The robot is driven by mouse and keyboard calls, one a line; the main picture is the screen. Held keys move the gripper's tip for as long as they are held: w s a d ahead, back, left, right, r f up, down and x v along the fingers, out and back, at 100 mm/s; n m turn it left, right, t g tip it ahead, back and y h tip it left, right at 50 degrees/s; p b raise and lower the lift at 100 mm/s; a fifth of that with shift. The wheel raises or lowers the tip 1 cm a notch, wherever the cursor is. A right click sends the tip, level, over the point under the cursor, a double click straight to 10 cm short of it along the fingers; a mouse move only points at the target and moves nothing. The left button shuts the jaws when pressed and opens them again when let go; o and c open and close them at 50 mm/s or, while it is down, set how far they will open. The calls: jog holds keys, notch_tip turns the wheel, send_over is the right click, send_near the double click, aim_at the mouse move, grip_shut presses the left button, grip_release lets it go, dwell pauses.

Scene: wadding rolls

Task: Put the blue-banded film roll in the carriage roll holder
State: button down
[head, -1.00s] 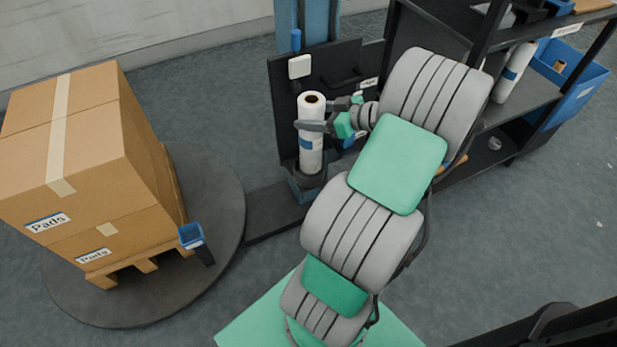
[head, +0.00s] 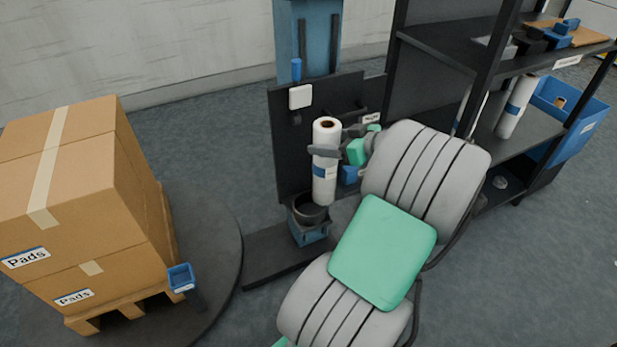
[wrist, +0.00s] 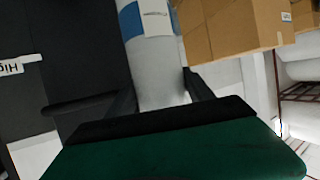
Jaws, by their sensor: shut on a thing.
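The blue-banded film roll (head: 325,188) is white with a brown core and a blue band around its middle. My gripper (head: 324,152) is shut on it above the band and holds it nearly upright. In the wrist view the roll (wrist: 160,75) stands between my two fingers (wrist: 165,95), its blue band and a small label showing. The carriage roll holder (head: 308,212) is a dark round cup on a blue base, low on the wrapping machine. The roll's lower end appears above the cup and toward its right side; the exact gap cannot be told.
The machine's dark panel (head: 290,150) is behind the roll. A shelf rack (head: 470,50) with another banded roll (head: 515,105) and a blue bin (head: 565,115) is at right. Stacked cartons (head: 80,180) on a pallet and round turntable are at left.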

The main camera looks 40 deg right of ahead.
jog(key=w+a+f+b, duration=0.2)
jog(key=w+f+b, duration=0.1)
jog(key=f, duration=0.5)
jog(key=shift+w+a+f, duration=0.15)
jog(key=shift+w+f, duration=0.2)
jog(key=shift+w, duration=0.15)
jog(key=shift+f, duration=0.2)
jog(key=shift+c, duration=1.9)
grip_release()
jog(key=p, duration=0.3)
send_near(332, 168)
jog(key=x, duration=0.5)
jog(key=shift+w+a, duration=0.15)
jog(key=shift+w, duration=0.2)
